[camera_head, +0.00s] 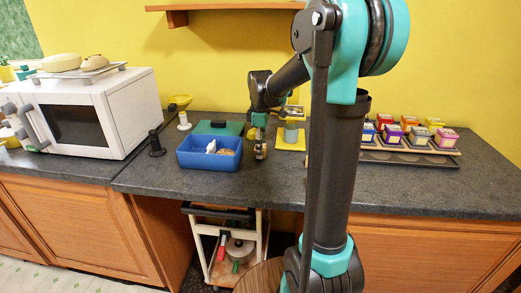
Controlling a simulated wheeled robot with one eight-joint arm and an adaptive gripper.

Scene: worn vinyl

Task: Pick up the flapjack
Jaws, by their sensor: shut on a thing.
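My gripper (260,152) points down over the dark worktop, just right of the blue bin (196,161). It is shut on a small brownish piece, which I take to be the flapjack (260,148). The fingers hide most of it, and I cannot tell whether it touches the worktop. A tan piece (227,152) and a white object (211,146) lie in the blue bin.
A white microwave (125,110) stands at the left. A dark green box (220,127) sits behind the bin. A yellow-based device (291,137) stands behind my gripper. Several small coloured boxes (392,133) stand on a rack at the right. A shelf (230,6) hangs above.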

